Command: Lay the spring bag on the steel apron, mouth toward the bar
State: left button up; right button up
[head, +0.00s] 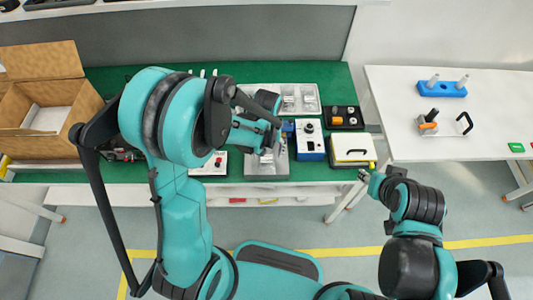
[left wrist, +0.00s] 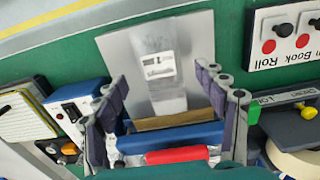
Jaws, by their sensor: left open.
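The steel apron (left wrist: 200,45) is a flat grey plate on the green bench; in the head view its front part (head: 266,168) shows below my left gripper. A clear bag with a white label (left wrist: 158,66), which looks like the spring bag, lies flat on it. Its near end points to the brown strip and blue bar (left wrist: 185,137) with a red handle (left wrist: 178,156). Which end is the mouth I cannot tell. My left gripper (left wrist: 164,84) is open above the apron, fingers either side of the bag. My right gripper (head: 370,180) is by the bench's front edge; its jaws are too small to read.
A cardboard box (head: 45,105) stands at the bench's left. A blue-and-white switch box (head: 309,140), a yellow-edged white case (head: 352,148) and a clear-lidded tray (head: 285,98) stand nearby. A white table (head: 430,95) at right holds a blue peg block (head: 442,90).

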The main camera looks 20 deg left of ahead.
pick_arm(q)
notch_tip(320, 180, up, 9)
jog(key=p, duration=0.3)
notch_tip(320, 180, up, 7)
jog(key=m+t, duration=0.1)
jog(key=t, duration=0.1)
send_over(266, 157)
jog(key=s+a, duration=0.2)
jog(key=s, duration=0.1)
jog(key=s+a+r+m+t, duration=0.2)
jog(key=s+r+t, duration=0.2)
jog(key=s, duration=0.3)
jog(key=shift+a+r+t, duration=0.25)
jog(key=shift+r+t, duration=0.15)
jog(key=shift+t, duration=0.2)
pick_arm(e)
notch_tip(266, 157, up, 3)
jog(key=shift+r, duration=0.1)
pick_arm(q)
jog(key=shift+s, duration=0.1)
notch_tip(266, 157, down, 2)
jog(key=b, duration=0.2)
jog(key=shift+f+b, duration=0.15)
jog(key=shift+b, duration=0.25)
pick_arm(e)
notch_tip(266, 157, down, 2)
jog(key=shift+f, duration=0.15)
